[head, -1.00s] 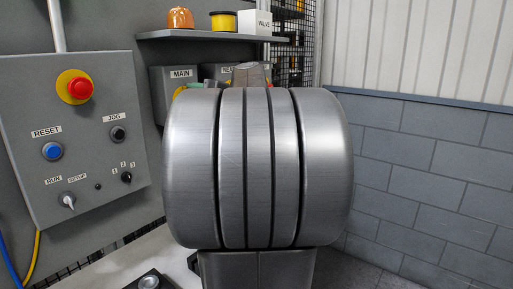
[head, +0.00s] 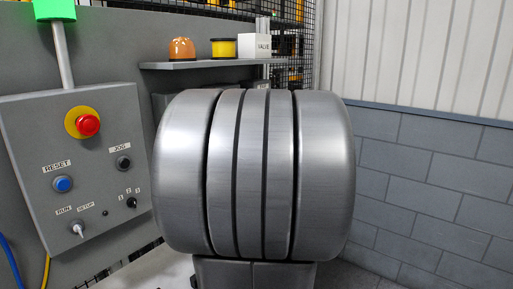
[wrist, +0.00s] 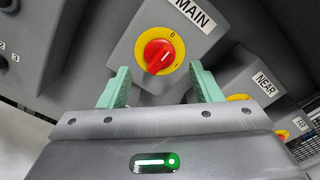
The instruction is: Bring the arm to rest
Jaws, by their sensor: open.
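My gripper (wrist: 161,84) shows in the wrist view with its two pale green fingers apart and nothing between them. Beyond the fingertips is a red rotary knob (wrist: 158,57) on a yellow disc, on a grey box labelled MAIN (wrist: 125,50). The fingers appear clear of the knob, though the exact gap is hard to judge. In the head view my own large grey arm joint fills the middle and hides the gripper.
A control panel (head: 100,165) with a red emergency button (head: 87,125) stands at left, under a green lamp (head: 50,9). A shelf (head: 200,64) holds an orange item, a yellow spool and a VALVE box. A NEAR box (wrist: 238,75) sits right of MAIN. A block wall (head: 430,190) is at right.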

